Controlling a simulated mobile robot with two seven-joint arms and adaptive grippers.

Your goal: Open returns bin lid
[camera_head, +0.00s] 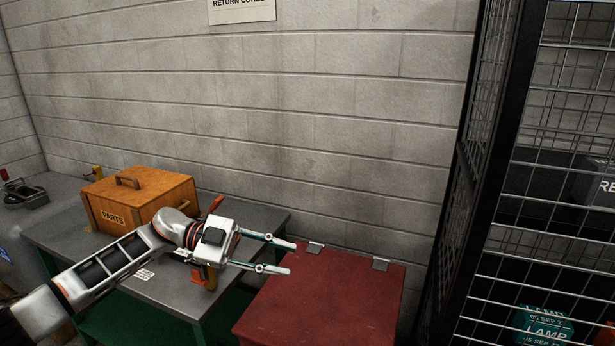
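The red returns bin (335,300) stands against the wall at the lower middle, right of the table. The bin's front is mostly cut off by the bottom of the view. My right gripper is not in view.
A grey table (262,217) on the left holds an orange wooden box (150,192) marked PARTS, behind my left arm. A black mesh cage (490,150) stands close on the right, with a teal LAMP container (543,324) inside. The space above the bin is clear up to the wall.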

